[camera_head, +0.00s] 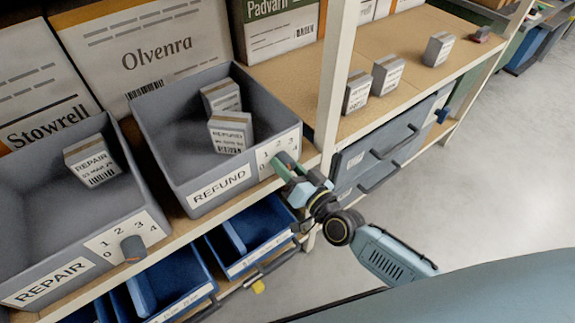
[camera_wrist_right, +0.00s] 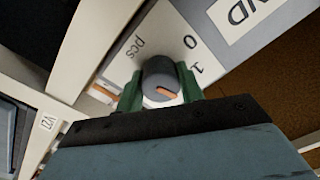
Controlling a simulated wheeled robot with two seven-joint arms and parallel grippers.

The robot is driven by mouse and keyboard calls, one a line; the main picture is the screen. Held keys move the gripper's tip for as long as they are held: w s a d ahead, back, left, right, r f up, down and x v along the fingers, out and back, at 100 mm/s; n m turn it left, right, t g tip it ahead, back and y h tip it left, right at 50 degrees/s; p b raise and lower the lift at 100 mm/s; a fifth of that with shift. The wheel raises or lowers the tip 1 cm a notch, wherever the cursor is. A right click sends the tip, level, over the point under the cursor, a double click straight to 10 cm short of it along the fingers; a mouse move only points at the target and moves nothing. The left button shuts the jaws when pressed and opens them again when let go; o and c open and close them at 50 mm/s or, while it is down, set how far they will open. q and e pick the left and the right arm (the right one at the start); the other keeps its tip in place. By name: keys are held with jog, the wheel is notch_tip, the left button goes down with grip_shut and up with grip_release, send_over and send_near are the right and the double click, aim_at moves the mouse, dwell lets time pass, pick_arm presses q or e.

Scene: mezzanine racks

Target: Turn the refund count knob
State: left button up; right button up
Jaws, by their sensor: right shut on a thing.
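The grey refund bin (camera_head: 166,122) stands on the shelf with a white REFUND label (camera_head: 219,186) on its front. Its count dial plate (camera_head: 280,146), numbered 0 to 4, is at the front right corner. My right gripper (camera_head: 286,169) is at this plate and hides the knob in the head view. In the right wrist view, its green fingers are shut on the round grey refund count knob (camera_wrist_right: 160,80). The knob has an orange pointer mark. The digits 0 and 1 and "pcs" show around it; other digits are hidden. My left gripper is not in view.
The repair bin (camera_head: 45,215) with its own knob (camera_head: 133,248) stands to the left. Small boxes lie in both bins. A shelf post (camera_head: 333,75) rises right of the refund bin. Blue bins (camera_head: 250,235) sit below. Grey floor (camera_head: 490,160) is open at right.

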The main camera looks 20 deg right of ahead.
jog(key=shift+m, duration=1)
jog(key=o, duration=1)
jog(key=shift+s, duration=0.1)
jog(key=v, duration=1.3)
jog(key=shift+s+p, duration=0.15)
jog(key=shift+p, duration=0.15)
jog(key=shift+f, duration=0.15)
